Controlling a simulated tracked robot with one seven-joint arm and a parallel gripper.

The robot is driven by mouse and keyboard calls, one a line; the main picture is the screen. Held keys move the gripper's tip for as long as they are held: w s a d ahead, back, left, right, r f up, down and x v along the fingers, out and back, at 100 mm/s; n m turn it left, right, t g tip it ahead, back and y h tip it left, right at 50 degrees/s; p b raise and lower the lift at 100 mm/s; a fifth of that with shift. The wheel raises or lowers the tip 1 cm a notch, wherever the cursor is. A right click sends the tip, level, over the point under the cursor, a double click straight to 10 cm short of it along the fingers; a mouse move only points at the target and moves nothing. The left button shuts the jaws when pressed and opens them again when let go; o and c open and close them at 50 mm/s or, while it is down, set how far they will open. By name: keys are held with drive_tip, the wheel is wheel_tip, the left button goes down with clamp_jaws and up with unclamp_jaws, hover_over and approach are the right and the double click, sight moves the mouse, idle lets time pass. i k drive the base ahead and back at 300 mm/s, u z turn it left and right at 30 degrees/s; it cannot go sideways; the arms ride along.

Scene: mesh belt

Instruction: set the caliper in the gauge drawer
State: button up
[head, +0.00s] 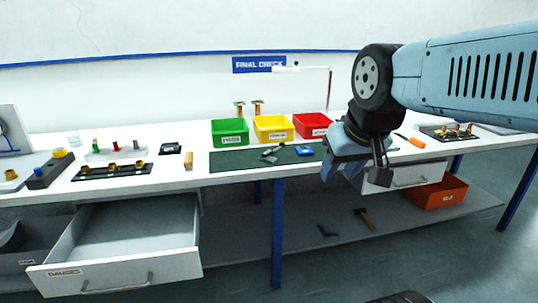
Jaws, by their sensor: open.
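My gripper (353,172) is open and empty, pointing down in front of the bench's front edge, right of the green mat (232,163). An open drawer (118,274) with a small label, too blurred to read surely, sticks out at the lower left. Its visible floor looks empty. A small grey metal object (270,154) lies on the mat, and a blue object (304,150) lies beside it. I cannot tell for sure which thing is the caliper. My gripper and arm hide part of the bench top.
Green (230,130), yellow (273,127) and red (311,125) bins stand behind the mat. A second drawer (417,173) is partly open at right, above an orange crate (437,193). A hammer (365,219) and a dark angled piece (327,231) lie on the lower shelf.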

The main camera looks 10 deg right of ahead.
sight(137, 225)
drive_tip(key=z, duration=0.05)
drive_tip(key=i, duration=1)
drive_tip(key=u, duration=0.05)
